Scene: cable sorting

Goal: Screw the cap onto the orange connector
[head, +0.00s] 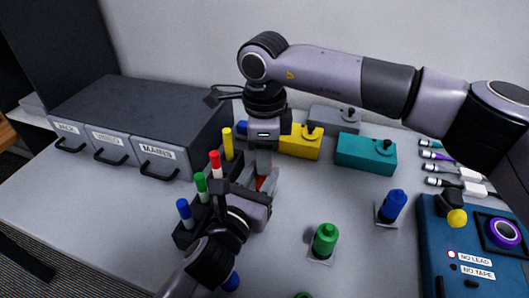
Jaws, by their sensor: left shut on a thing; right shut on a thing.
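An orange-red piece (262,183), likely the orange connector, shows as a small patch between my two grippers. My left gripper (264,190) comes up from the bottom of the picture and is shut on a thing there. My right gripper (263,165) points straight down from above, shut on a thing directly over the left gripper. The fingers hide most of what both hold. I cannot make out the cap or tell whether it touches the connector.
A dark rack (184,236) with blue, green, red and yellow upright pieces stands close left of the grippers. Grey drawers (130,120) are behind it. Yellow (300,145) and teal (366,153) boxes stand behind. Green (326,240) and blue (393,205) pieces stand right, near a blue panel (440,270).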

